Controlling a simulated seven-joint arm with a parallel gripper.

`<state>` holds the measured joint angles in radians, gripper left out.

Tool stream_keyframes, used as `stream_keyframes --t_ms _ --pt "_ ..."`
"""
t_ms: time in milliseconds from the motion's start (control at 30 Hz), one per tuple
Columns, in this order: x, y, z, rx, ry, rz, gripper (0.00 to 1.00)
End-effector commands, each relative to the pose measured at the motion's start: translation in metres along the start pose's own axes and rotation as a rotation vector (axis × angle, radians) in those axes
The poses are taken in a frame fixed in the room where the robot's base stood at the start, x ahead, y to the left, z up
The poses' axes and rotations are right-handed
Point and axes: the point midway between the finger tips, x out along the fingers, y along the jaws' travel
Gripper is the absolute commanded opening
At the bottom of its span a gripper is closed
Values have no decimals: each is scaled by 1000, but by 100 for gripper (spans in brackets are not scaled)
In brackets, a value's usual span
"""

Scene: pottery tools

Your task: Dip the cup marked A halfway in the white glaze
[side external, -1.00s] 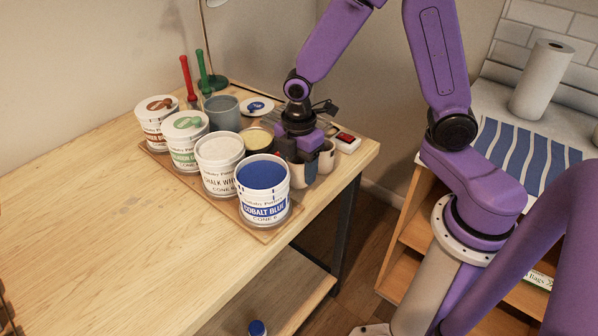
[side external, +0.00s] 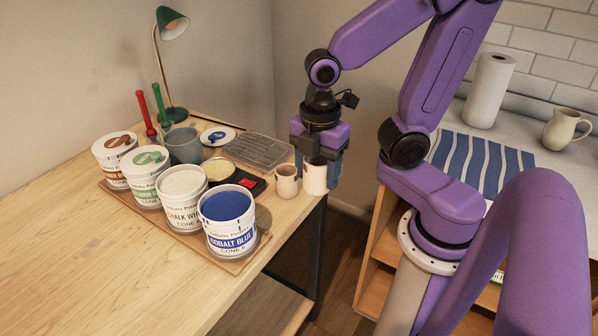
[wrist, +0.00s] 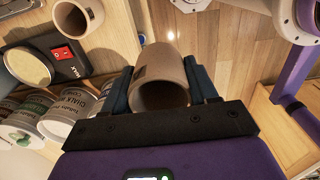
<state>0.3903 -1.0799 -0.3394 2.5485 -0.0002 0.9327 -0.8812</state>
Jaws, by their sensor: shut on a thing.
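My gripper (side external: 320,168) is shut on a pale cup (side external: 315,179) at the table's right edge; no mark is readable there. In the wrist view, the fingers (wrist: 159,72) clasp this cup (wrist: 162,60) from both sides. It has a dark square patch, with no legible letter. A second pale cup (side external: 286,182) stands just left of the held one; it also shows in the wrist view (wrist: 78,17). The open chalk-white glaze bucket (side external: 183,203) stands left of the cups, away from my gripper; it also shows in the wrist view (wrist: 68,117).
A cobalt-blue bucket (side external: 230,229) stands in front of the white one, with green (side external: 148,180) and brown (side external: 113,152) ones behind, all on a board. The left table is clear.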

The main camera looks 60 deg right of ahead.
Motion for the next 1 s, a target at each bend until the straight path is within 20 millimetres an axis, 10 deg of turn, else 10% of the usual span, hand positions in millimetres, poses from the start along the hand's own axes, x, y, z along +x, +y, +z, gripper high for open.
stream_keyframes --t_ms 433,1000 --pt "-18 -5 -8 1 0 0 26" --pt "-62 128 -88 2 -2 -3 26"
